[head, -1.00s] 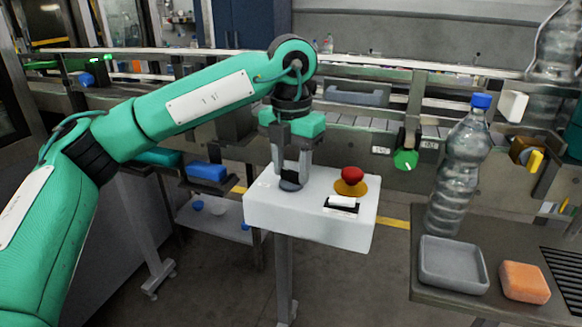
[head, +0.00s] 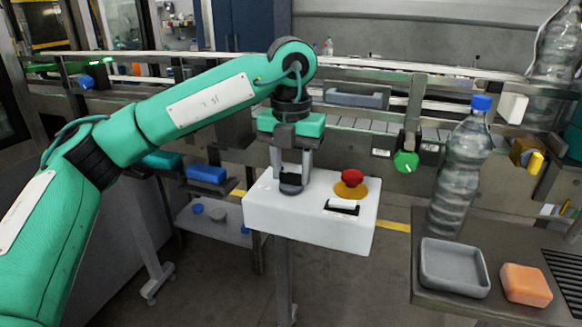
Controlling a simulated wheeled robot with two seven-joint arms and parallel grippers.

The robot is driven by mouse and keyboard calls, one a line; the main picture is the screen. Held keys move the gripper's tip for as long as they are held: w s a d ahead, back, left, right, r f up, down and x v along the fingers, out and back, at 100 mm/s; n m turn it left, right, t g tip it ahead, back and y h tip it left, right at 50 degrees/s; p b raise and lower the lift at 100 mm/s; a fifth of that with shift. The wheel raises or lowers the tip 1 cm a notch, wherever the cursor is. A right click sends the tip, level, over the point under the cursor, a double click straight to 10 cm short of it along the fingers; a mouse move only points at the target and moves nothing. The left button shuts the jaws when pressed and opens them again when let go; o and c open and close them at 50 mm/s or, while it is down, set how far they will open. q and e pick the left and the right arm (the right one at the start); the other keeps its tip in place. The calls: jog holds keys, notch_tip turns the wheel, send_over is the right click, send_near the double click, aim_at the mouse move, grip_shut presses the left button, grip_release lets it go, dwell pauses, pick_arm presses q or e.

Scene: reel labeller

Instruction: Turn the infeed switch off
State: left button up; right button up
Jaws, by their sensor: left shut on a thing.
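A white control box (head: 305,228) stands on a grey post. On its top left is a dark round knob (head: 291,190), which looks like the infeed switch. My left gripper (head: 291,177) points straight down and is shut on this knob, with its fingers hiding most of it. Any mark showing the knob's position cannot be read. A red mushroom button (head: 352,177) on a yellow base sits to the right of the gripper. A small black-and-white piece (head: 342,207) is at the box's front edge. My right gripper is out of view.
A conveyor line (head: 440,130) runs behind the box. A green knob (head: 405,162) hangs from its side. At right, a table (head: 440,303) holds a clear bottle (head: 460,165), a grey tray (head: 453,289) and an orange block (head: 526,284). Blue bins (head: 207,173) stand at left.

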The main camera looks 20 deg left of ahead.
aim_at(291, 173)
pick_arm(q)
jog(key=o, duration=1)
notch_tip(291, 173, up, 7)
jog(key=shift+f+p, duration=0.1)
jog(key=shift+p, duration=0.2)
notch_tip(291, 173, up, 7)
jog(key=shift+r+p, duration=0.1)
jog(key=shift+p, duration=0.55)
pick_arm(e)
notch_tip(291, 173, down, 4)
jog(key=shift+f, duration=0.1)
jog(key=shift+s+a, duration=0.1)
